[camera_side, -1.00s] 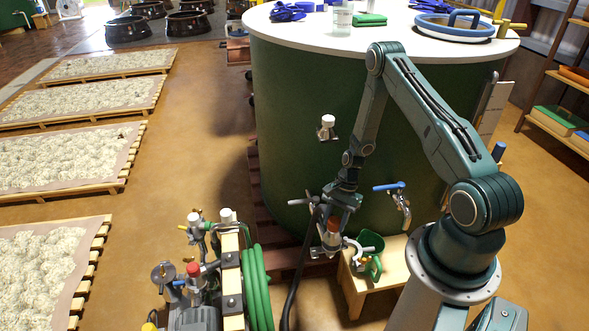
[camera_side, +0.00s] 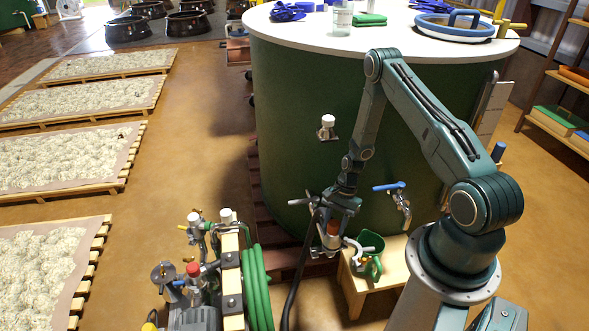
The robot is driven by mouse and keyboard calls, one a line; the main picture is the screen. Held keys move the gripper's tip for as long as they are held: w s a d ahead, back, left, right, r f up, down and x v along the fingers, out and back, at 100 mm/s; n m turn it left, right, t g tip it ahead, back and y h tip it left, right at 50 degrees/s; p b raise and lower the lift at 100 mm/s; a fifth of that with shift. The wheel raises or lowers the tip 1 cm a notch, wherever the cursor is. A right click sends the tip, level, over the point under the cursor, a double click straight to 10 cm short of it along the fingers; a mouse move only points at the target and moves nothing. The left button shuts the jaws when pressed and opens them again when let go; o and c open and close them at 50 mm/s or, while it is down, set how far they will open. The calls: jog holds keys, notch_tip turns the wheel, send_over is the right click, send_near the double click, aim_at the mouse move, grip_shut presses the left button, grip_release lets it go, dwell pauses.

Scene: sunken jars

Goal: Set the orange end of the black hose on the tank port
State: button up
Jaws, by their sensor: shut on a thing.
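My gripper (camera_side: 338,212) points down in front of the lower wall of the green tank (camera_side: 285,130). It is shut on the black hose's end, whose orange part (camera_side: 333,228) shows just below the jaws. The black hose (camera_side: 293,275) runs from there down and left to the bottom of the picture. Directly under the orange end is a silver fitting (camera_side: 326,243) low by the tank, which looks like the port. The end looks upright and close over it or touching it. I cannot tell whether it is seated, because the parts overlap and are small.
A blue-handled valve (camera_side: 396,197) sticks out right of my gripper. A white-capped fitting (camera_side: 327,127) is higher on the tank. A wooden stool (camera_side: 362,288) with a green jug (camera_side: 371,254) stands close by. Pump gear and a green coiled hose (camera_side: 257,285) stand left.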

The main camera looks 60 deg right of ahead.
jog(key=shift+f, duration=0.3)
jog(key=o, duration=1.2)
jog(key=shift+c, duration=0.2)
jog(key=shift+o, duration=0.5)
jog(key=o, duration=0.5)
jog(key=shift+c, duration=0.2)
notch_tip(320, 180, up, 12)
jog(key=shift+f, duration=0.25)
jog(key=shift+r, duration=0.1)
